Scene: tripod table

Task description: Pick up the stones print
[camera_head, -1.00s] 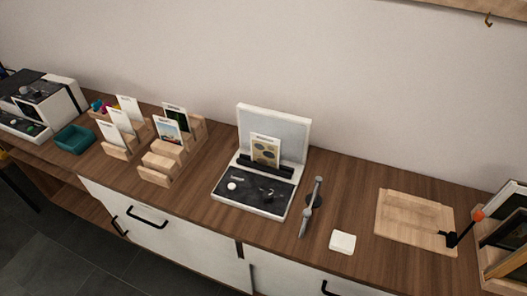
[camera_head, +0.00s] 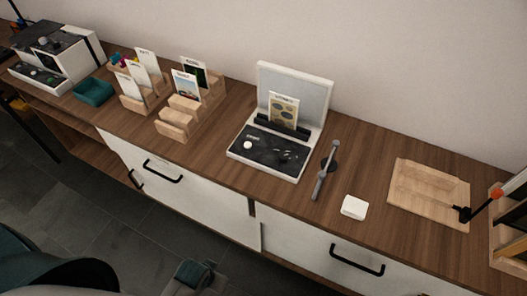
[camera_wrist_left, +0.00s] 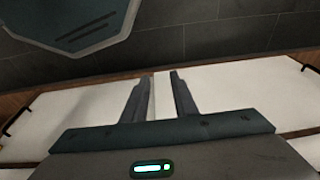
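A small cream print (camera_head: 284,110) with dark rounded, stone-like shapes stands upright in the black slot of a white stand (camera_head: 322,88), with a dark panel in front, near the middle of the cabinet top; its caption is too small to read. I take it as the stones print. My left gripper (camera_wrist_left: 160,76) shows in the left wrist view with its two fingers apart and nothing between them. Behind the fingers are white cabinet fronts and dark floor tiles; the print is not in that view. My right gripper is not in view.
Wooden card racks (camera_head: 182,112) with other prints stand left of the stand, beside a teal tray (camera_head: 93,92) and a white machine (camera_head: 60,55). A grey tool (camera_head: 326,170), a white block (camera_head: 354,207) and a wooden board (camera_head: 430,190) lie to the right.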

